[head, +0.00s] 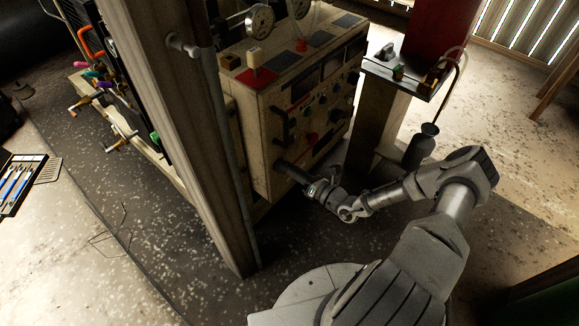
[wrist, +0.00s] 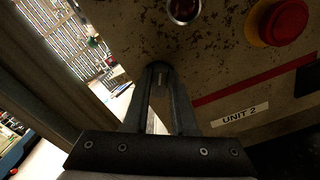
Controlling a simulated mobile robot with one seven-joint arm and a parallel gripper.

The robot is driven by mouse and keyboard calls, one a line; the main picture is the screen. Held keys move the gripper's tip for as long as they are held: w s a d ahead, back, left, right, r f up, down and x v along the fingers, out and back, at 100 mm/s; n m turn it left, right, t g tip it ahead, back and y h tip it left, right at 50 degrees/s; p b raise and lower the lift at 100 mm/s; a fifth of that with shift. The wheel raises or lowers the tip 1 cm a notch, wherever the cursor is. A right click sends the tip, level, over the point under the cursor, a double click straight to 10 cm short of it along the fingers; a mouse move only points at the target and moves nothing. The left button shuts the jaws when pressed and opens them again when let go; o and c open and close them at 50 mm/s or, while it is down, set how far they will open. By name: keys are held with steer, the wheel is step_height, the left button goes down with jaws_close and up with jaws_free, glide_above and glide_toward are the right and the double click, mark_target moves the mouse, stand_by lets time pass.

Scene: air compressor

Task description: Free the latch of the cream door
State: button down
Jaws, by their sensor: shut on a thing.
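The cream door (head: 262,140) is on the worn cabinet in the middle of the head view. Its scuffed cream face (wrist: 215,50) fills the upper right of the wrist view. My gripper (head: 284,166) is at the lower part of the cabinet front. In the wrist view its fingers (wrist: 157,72) come together at the door's lower left edge. They are shut on a small dark piece, likely the latch, mostly hidden between the fingertips. I cannot tell how the latch is turned. The door looks closed in the head view.
A red push button (wrist: 282,22), a round chrome fitting (wrist: 184,10) and a "UNIT 2" label (wrist: 240,114) are close to my gripper. A wooden post (head: 185,130) stands left of the cabinet. A small shelf (head: 400,78) with a hanging dark bottle (head: 421,146) is at right.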

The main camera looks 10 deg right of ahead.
steer(key=m, duration=0.7)
steer(key=f+m, duration=0.1)
steer(key=m, duration=0.3)
steer(key=shift+w+d, duration=0.15)
steer(key=shift+m, duration=0.3)
steer(key=c, duration=0.7)
jaws_free()
steer(key=shift+d, duration=0.1)
steer(key=p+v, duration=0.2)
steer(key=v, duration=1.5)
steer(key=shift+r, duration=0.1)
